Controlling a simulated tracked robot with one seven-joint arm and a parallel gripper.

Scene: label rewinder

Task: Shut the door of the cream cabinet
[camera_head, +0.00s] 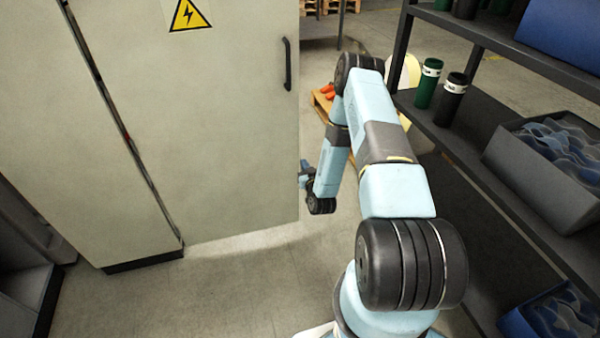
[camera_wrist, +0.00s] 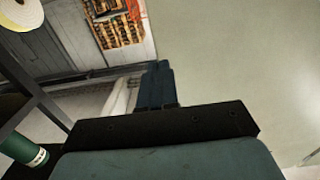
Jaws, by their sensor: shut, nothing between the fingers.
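The cream cabinet (camera_head: 65,130) stands at the left in the head view. Its door (camera_head: 220,130) stands open, swung out from the body, with a dark gap along the hinge side. The door has a black handle (camera_head: 287,64) near its free right edge and a yellow warning triangle (camera_head: 189,14). My gripper (camera_head: 304,175) is at the door's free edge, low down, and its tip is partly hidden by the door. In the wrist view my gripper (camera_wrist: 157,75) is shut and empty, with a cream surface (camera_wrist: 235,50), likely the door, close on its right. I cannot tell whether they touch.
A dark shelf rack (camera_head: 470,150) stands close on the right of my arm, holding a green cylinder (camera_head: 428,83), a black cylinder (camera_head: 452,99) and a grey bin (camera_head: 545,180). A wooden pallet (camera_head: 322,101) lies behind. The floor before the door is clear.

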